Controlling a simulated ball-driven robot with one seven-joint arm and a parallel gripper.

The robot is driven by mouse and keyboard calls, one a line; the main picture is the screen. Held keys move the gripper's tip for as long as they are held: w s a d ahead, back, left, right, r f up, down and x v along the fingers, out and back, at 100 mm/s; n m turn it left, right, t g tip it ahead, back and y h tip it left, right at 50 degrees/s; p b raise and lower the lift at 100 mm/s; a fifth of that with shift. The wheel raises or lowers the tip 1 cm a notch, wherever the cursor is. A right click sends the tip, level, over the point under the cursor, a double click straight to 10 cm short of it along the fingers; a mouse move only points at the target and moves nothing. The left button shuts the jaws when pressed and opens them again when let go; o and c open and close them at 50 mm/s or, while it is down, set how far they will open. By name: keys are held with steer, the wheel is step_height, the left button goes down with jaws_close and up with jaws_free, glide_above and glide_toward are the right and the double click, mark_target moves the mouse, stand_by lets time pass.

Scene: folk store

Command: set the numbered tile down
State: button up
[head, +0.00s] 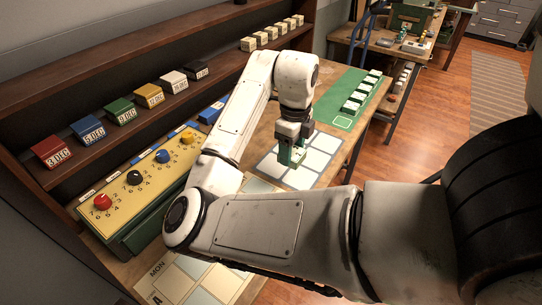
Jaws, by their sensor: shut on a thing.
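My gripper (291,154) is in the middle of the head view, pointing down over a board of pale squares (318,159). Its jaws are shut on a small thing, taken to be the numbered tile. The tile is mostly hidden by the fingers and too small for me to read any number. I cannot tell whether it touches the board or is held just above it. Several white tiles stand in a row on a green mat (339,103) behind and to the right. An outlined empty spot lies at the mat's near end.
A yellow panel with coloured knobs (150,188) stands left of the board. Shelves behind hold coloured date blocks (88,130) and small pale blocks (271,33). A calendar-like sheet (183,284) lies nearer. My arm hides part of the bench. Wooden floor lies to the right.

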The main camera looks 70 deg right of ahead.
steer(key=w+d+f+p, duration=0.1)
steer(key=w+d+f, duration=0.5)
steer(key=shift+w+f+p, duration=0.15)
steer(key=shift+f+p, duration=0.2)
steer(key=shift+w+d+f, duration=0.2)
steer(key=shift+w+f, duration=0.05)
steer(key=shift+f, duration=0.15)
steer(key=shift+w+d+f+p, duration=0.15)
steer(key=shift+f+p, duration=0.45)
steer(key=shift+f, duration=1.2)
steer(key=shift+f, duration=0.15)
steer(key=o, duration=1.2)
steer(key=shift+c, duration=0.2)
step_height(320, 180, up, 12)
steer(key=b, duration=0.2)
steer(key=shift+r, duration=0.2)
